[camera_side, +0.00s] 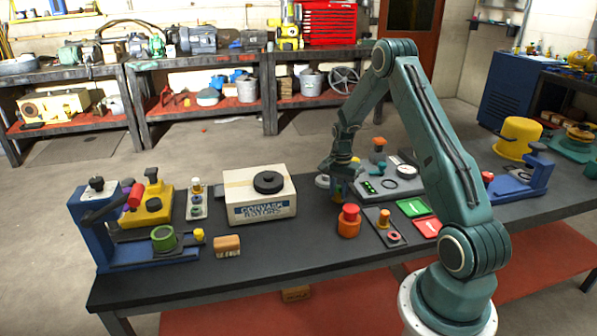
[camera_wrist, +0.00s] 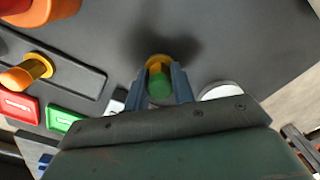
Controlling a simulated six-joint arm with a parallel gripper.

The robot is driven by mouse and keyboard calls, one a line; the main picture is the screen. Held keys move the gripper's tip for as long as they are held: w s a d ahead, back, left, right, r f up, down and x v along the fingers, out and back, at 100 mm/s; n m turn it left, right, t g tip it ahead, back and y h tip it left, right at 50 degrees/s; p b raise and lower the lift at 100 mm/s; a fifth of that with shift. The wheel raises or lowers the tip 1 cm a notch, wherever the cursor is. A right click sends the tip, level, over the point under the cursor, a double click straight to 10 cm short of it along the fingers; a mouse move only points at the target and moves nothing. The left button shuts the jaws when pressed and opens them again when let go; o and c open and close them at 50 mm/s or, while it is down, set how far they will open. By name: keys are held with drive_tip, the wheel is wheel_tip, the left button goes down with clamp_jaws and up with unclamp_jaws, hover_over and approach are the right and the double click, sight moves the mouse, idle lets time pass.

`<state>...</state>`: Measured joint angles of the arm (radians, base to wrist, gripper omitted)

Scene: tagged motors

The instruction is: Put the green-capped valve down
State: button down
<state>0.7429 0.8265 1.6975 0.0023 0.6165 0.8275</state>
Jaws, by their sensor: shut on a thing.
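The green-capped valve (camera_wrist: 159,86) shows in the wrist view with its green cap towards me and a yellow part behind it. My gripper (camera_wrist: 162,84) is shut on it, with one blue-grey finger on each side. In the side view my gripper (camera_side: 338,174) points down over the dark bench, left of the grey panel. The valve is mostly hidden there by the fingers. A dark shadow lies on the bench around it. I cannot tell whether its base touches the bench.
A white round piece (camera_wrist: 222,91) lies close beside the valve. The red-orange knob (camera_side: 349,220), a dark plate with an orange peg (camera_wrist: 25,75), green (camera_side: 413,207) and red (camera_side: 427,227) cards, and the labelled carton (camera_side: 262,211) stand around. Bare bench surrounds the valve's far side.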

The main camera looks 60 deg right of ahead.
sight(339, 187)
drive_tip(key=shift+f, duration=0.35)
drive_tip(key=shift+f, duration=0.15)
drive_tip(key=c, duration=1.2)
unclamp_jaws()
wheel_tip(339, 187, up, 12)
drive_tip(key=shift+r, duration=0.15)
